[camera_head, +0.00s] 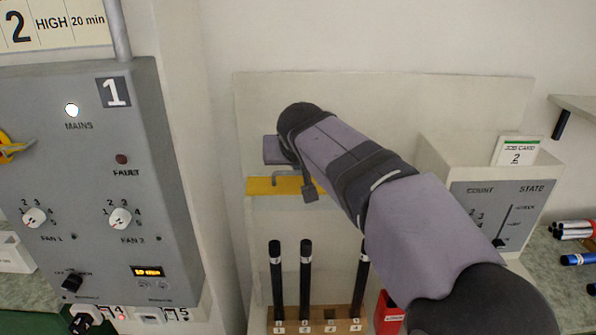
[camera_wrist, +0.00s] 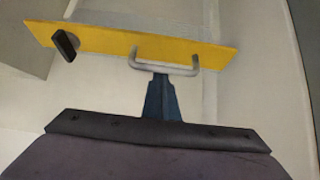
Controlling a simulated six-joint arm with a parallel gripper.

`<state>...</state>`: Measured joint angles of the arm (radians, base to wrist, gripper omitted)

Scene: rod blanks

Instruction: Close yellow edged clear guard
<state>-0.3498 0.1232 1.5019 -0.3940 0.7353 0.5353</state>
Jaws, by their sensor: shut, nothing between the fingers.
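The guard's yellow edge (camera_head: 262,186) is a horizontal strip at mid-height in the head view, partly behind my arm. In the wrist view the yellow edge (camera_wrist: 100,40) crosses the top, slightly tilted. A grey bar handle (camera_wrist: 165,70) is fixed to it, and a dark tab (camera_wrist: 66,44) sits near its left end. The guard's clear sheet is hard to tell from the pale wall. My gripper (camera_wrist: 161,80) is shut and empty, its blue fingertips at the handle; whether they touch it I cannot tell. In the head view my arm hides the fingers.
Below the yellow edge, several black rods (camera_head: 305,270) stand in a numbered wooden block (camera_head: 290,327), with a red container (camera_head: 388,314) beside it. A grey control panel (camera_head: 90,180) is at left. A count/state box (camera_head: 480,205) and loose markers (camera_head: 577,259) are at right.

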